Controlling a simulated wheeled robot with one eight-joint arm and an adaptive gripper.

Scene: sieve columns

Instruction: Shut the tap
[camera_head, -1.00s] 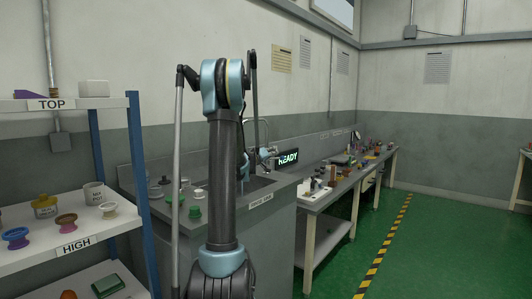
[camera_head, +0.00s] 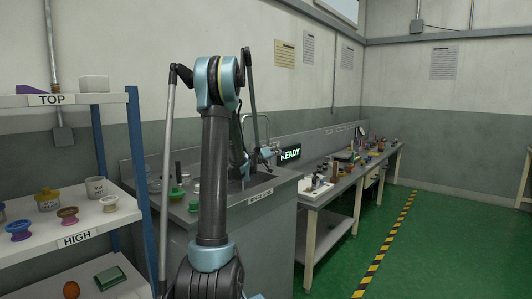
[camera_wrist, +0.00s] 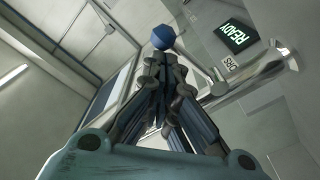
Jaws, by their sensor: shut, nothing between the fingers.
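The chrome tap (camera_head: 256,122) rises in a bent spout at the sink on the grey counter, partly hidden behind my arm. In the wrist view a chrome pipe (camera_wrist: 262,78) crosses at the right, by the wall. A blue round knob (camera_wrist: 163,37) shows just beyond my fingertips; I cannot tell whether they touch it. My gripper (camera_wrist: 164,62) is shut with nothing between its fingers. Whether water runs cannot be told.
A lit READY sign (camera_head: 289,153) stands behind the counter, right of the tap. A shelf rack (camera_head: 137,170) with spools and pots is at the left. A bench (camera_head: 322,197) with small items runs along the wall. Green floor (camera_head: 430,235) is free at the right.

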